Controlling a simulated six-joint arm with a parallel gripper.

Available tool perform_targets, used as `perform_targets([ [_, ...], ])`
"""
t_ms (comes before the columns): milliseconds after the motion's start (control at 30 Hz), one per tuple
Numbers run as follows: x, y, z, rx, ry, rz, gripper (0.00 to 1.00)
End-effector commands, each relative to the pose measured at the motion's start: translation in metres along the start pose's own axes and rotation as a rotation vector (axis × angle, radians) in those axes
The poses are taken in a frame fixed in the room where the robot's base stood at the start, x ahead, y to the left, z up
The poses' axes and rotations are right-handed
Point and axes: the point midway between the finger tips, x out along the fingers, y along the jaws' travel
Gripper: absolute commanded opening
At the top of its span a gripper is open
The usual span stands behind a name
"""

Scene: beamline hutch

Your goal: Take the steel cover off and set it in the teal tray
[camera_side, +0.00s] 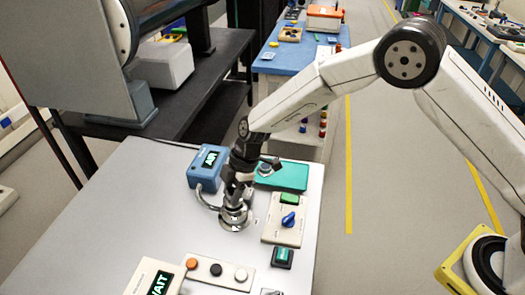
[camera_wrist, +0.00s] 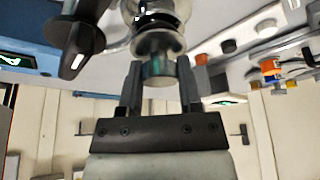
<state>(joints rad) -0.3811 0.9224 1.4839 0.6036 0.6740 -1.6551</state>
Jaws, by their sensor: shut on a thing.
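The steel cover (camera_side: 235,217) is a round, shiny metal piece at the middle of the grey bench, just below my gripper (camera_side: 240,190). In the wrist view my gripper (camera_wrist: 160,88) has its two fingers on either side of the cover's round knob (camera_wrist: 158,66), shut on it. The wider steel body shows beyond the knob. The cover looks upright and low at the bench; I cannot tell if it touches what is beneath. The teal tray (camera_side: 290,178) lies behind and to the right, partly hidden by my wrist.
A blue box with a lit display (camera_side: 207,167) stands close left, with a cable towards the cover. A panel with a blue knob (camera_side: 289,219) is close right. A button panel (camera_side: 216,270) and a WAIT display (camera_side: 157,279) are in front. The bench's left part is clear.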

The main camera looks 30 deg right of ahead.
Motion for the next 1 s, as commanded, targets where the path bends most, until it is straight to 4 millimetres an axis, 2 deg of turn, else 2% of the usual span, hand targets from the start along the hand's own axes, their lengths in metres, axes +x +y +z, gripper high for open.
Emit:
perform_targets([
  [367,-0.007,0.001,-0.003,-0.002,0.001,0.002,0.0],
  [600,-0.031,0.0,-0.013,-0.002,0.002,0.002,0.0],
  [1000,-0.076,-0.034,-0.015,-0.001,0.002,0.002,0.0],
])
